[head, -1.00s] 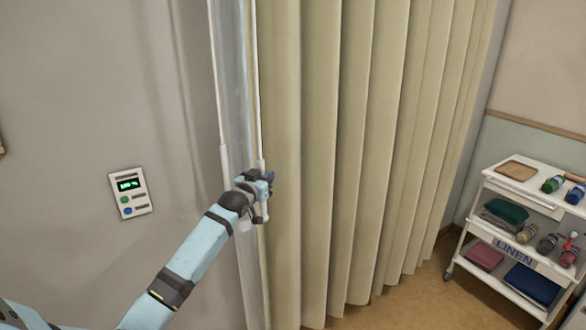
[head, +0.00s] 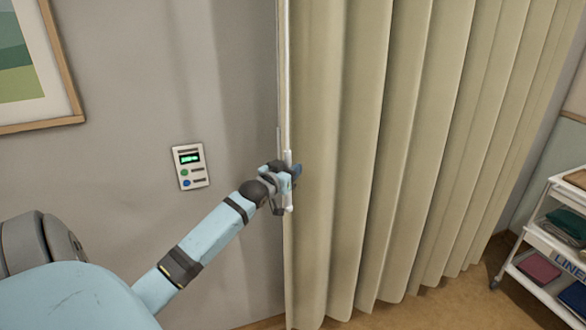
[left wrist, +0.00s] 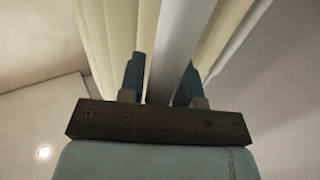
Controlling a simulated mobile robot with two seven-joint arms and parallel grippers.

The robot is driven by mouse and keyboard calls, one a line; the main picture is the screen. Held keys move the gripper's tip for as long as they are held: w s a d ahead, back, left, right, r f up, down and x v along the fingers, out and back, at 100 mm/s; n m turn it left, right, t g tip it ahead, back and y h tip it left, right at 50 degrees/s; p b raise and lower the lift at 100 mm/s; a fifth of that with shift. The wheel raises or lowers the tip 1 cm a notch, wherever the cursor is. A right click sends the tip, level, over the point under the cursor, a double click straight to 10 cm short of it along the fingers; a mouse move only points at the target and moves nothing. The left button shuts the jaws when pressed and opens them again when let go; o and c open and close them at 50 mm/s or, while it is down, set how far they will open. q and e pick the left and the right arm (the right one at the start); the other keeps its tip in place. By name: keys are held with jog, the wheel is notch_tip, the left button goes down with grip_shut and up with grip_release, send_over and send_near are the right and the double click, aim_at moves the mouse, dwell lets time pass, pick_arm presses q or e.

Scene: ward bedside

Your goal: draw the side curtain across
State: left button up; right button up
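The beige side curtain (head: 400,150) hangs in deep vertical folds from the middle of the head view to the right. A slim white upright wand (head: 288,80) runs along its left edge. My left gripper (head: 288,180) is at the lower part of this wand, shut on it. In the left wrist view, the pale wand (left wrist: 178,50) passes between the two dark blue fingers (left wrist: 160,82), with curtain folds (left wrist: 118,45) behind. The exact finger contact is partly hidden. My right gripper is not in view.
A wall control panel (head: 190,167) with a green display is left of the gripper. A framed picture (head: 40,70) hangs at upper left. A white linen trolley (head: 545,220) stands at the right edge, beyond the curtain. Brown floor (head: 440,308) shows below the curtain.

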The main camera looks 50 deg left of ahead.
pick_arm(q)
jog(key=shift+o, duration=1)
jog(key=shift+s+a, duration=0.1)
jog(key=shift+s, duration=0.05)
jog(key=shift+r, duration=0.1)
jog(key=s+d+b, duration=0.2)
jog(key=s+b, duration=0.1)
jog(key=s, duration=1)
jog(key=shift+s+d, duration=0.35)
jog(key=shift+d, duration=0.05)
jog(key=shift+w+r, duration=0.1)
